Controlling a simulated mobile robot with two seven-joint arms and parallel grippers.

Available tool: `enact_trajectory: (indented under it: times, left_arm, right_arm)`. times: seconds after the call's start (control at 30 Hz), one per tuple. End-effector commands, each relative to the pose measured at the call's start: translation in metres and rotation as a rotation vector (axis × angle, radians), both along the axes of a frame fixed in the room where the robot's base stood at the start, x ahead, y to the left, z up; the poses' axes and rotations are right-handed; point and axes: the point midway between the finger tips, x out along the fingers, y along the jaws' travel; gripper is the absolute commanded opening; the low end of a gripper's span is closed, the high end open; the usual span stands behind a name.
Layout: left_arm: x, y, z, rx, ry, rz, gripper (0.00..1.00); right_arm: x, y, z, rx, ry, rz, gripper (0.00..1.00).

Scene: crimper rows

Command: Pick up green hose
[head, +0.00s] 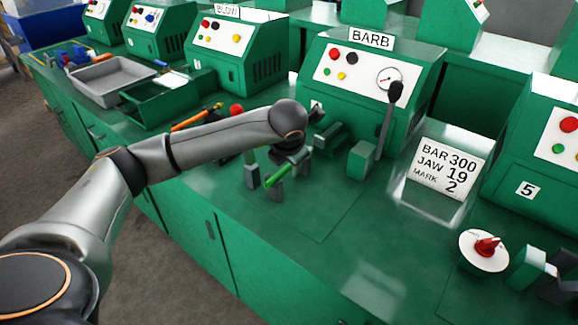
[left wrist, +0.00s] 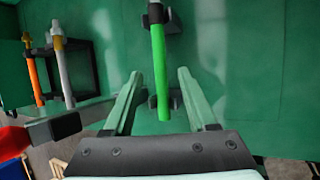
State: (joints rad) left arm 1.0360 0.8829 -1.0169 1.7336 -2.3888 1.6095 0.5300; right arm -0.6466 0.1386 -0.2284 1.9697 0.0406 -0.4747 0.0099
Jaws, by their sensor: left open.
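The green hose (head: 281,176) is a short bright green rod on small dark supports on the green bench. It also shows in the left wrist view (left wrist: 158,65), running lengthwise, with a dark fitting at its far end. My left gripper (head: 277,165) is above the bench at the hose, partly hidden by my wrist in the head view. In the left wrist view its two pale fingers (left wrist: 160,100) are open, one on each side of the hose, with gaps to both. Whether they are at the hose's height is hard to tell. My right gripper is not in view.
The BARB machine (head: 345,90) with a lever stands behind the hose. A white sign (head: 448,168) and a round dial with a red pointer (head: 484,250) are to the right. An orange hose (left wrist: 34,78) and a pale one (left wrist: 62,65) are nearby. Grey tray (head: 110,75) stands left.

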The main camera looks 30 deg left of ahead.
Motion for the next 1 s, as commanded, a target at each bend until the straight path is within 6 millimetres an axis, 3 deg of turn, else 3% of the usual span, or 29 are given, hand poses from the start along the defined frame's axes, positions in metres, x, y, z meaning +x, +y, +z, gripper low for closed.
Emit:
enact_trajectory:
  times: [0.17,0.43,0.93,1.0]
  left_arm:
    - [0.008,0.005,-0.019,-0.001,0.001,0.0,0.57]
    - [0.01,0.006,-0.021,-0.002,-0.001,-0.001,0.57]
    - [0.01,0.006,-0.021,-0.002,0.0,-0.001,0.01]
    - [0.01,0.006,-0.021,-0.002,0.0,-0.001,0.0]
  right_arm:
    - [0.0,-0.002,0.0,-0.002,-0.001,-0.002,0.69]
    - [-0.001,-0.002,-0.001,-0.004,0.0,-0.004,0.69]
    - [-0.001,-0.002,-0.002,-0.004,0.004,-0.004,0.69]
    - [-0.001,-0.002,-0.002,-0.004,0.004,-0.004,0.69]
